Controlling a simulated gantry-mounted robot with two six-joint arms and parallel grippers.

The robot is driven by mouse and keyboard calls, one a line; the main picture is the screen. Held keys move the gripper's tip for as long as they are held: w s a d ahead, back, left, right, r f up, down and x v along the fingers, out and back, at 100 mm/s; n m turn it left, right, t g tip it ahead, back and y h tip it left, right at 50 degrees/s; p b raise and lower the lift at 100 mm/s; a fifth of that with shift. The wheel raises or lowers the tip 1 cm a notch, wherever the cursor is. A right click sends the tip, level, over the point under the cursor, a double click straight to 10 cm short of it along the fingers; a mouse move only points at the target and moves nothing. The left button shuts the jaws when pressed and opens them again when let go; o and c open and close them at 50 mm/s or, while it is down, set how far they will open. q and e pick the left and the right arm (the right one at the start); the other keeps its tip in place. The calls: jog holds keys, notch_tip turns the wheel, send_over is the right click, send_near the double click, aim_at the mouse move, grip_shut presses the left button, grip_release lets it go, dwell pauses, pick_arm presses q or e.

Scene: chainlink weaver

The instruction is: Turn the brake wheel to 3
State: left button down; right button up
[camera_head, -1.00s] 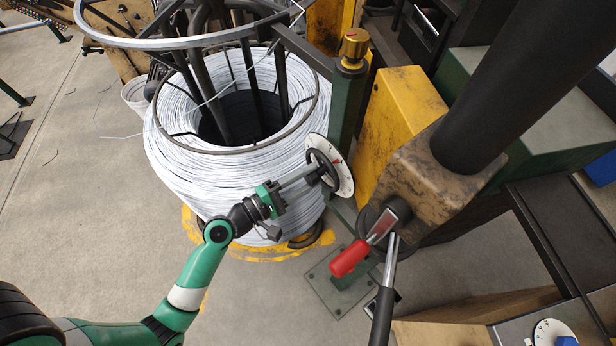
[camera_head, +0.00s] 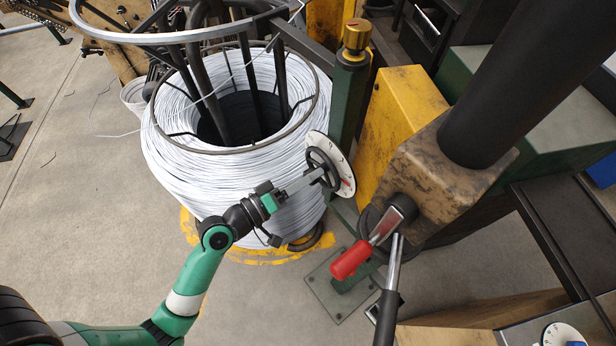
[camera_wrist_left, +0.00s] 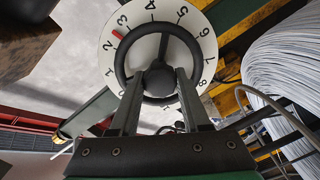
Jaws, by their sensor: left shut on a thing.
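The brake wheel (camera_head: 321,167) is a dark ring with a round hub, in front of a white numbered dial (camera_head: 345,182) beside the green post. In the left wrist view the wheel (camera_wrist_left: 121,62) fills the centre, with the dial (camera_wrist_left: 113,70) behind it. A red mark (camera_wrist_left: 117,34) shows at the dial's upper left, between the 2 and the 3. My left gripper (camera_head: 316,176) reaches the wheel from the left. In the wrist view its fingers (camera_wrist_left: 160,85) are shut on the wheel's hub, hiding the lower dial. My right gripper is out of view.
A large coil of white wire (camera_head: 180,170) stands directly behind my left forearm. A green post (camera_head: 345,105) with a brass knob rises beside the wheel. A red-handled lever (camera_head: 352,260) and a yellow housing (camera_head: 400,120) are to the right. Floor at left is clear.

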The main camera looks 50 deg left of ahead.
pick_arm(q)
jog(key=shift+f+m, duration=0.15)
jog(key=shift+m, duration=0.95)
jog(key=shift+b, duration=0.3)
jog(key=shift+c, duration=1.9)
grip_release()
jog(key=s+b, duration=0.1)
jog(key=s, duration=1)
jog(key=shift+s+a+r, duration=0.3)
jog(key=shift+a+r, duration=0.05)
jog(key=shift+r, duration=0.1)
